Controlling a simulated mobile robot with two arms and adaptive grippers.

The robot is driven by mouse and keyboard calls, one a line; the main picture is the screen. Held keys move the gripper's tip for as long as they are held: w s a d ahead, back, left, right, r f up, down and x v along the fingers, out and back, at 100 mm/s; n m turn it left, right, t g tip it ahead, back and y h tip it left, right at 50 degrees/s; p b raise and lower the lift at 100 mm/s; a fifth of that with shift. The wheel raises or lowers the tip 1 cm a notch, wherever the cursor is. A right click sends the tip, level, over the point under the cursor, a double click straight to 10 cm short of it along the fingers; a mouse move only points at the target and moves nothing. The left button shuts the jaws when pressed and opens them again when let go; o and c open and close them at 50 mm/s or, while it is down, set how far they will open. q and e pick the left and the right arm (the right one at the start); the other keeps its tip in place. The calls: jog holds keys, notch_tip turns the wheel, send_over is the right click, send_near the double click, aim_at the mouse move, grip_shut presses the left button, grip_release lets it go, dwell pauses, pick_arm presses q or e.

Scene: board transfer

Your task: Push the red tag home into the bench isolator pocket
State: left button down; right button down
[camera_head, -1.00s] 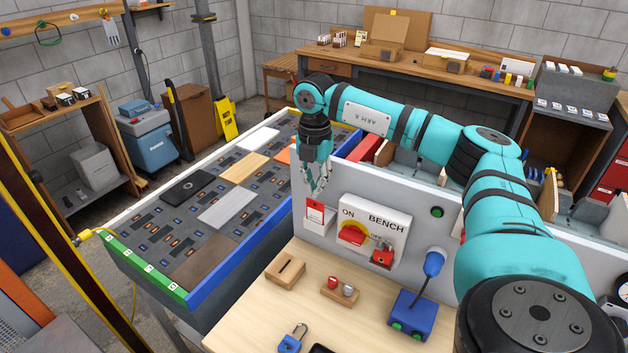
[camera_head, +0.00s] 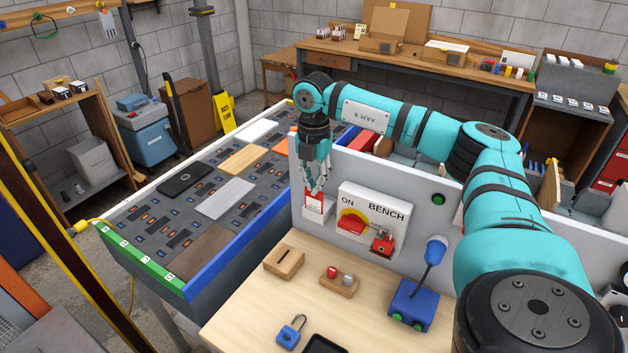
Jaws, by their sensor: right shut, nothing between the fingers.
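The red tag (camera_head: 314,205) with a white label stands upright in the bench isolator pocket (camera_head: 325,211), a small pale holder on the grey panel left of the ON/BENCH switch. My right gripper (camera_head: 317,189) points down with its fingers shut and empty. Its fingertips are right at the tag's top edge and overlap it in the picture. I cannot tell whether they touch it. The tag's lower part is hidden by the pocket, so its depth is unclear. My left gripper is not in view.
The isolator box (camera_head: 394,210) has a red handle and a red padlock. On the wooden bench (camera_head: 245,310) are a slotted wooden block (camera_head: 284,261), a small holder (camera_head: 340,282), a blue padlock (camera_head: 288,334) and a blue box (camera_head: 413,305). A sorting table (camera_head: 128,253) stands left.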

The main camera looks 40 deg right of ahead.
jog(key=shift+f, duration=0.3)
jog(key=shift+r, duration=0.1)
notch_tip(320, 180, up, 3)
jog(key=shift+r+p, duration=0.1)
jog(key=shift+p, duration=1.1)
notch_tip(320, 180, up, 12)
jog(key=shift+f, duration=0.25)
